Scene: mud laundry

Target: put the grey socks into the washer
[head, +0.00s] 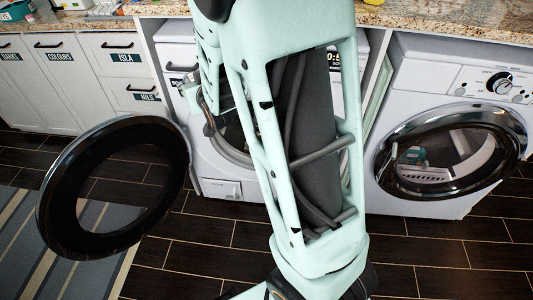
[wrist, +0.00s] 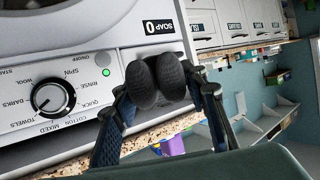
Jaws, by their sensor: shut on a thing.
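The grey socks (wrist: 143,84) are a dark, rolled pair of rounded bundles in the wrist view. My gripper (wrist: 158,88) is shut on them, one finger on each side. The white washer (head: 221,188) stands behind my arm in the head view. Its round, dark-rimmed door (head: 62,216) is swung open to the left. My arm hides much of its opening. In the wrist view, the socks are in front of a white machine panel (wrist: 105,82) with a dial.
A second white machine (head: 423,78) stands at the right; its round glass door (head: 450,150) looks shut. White labelled cabinets (head: 60,75) are at the left, under a granite counter (head: 440,14). A striped rug (head: 28,235) lies on the dark tiled floor, below the open door.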

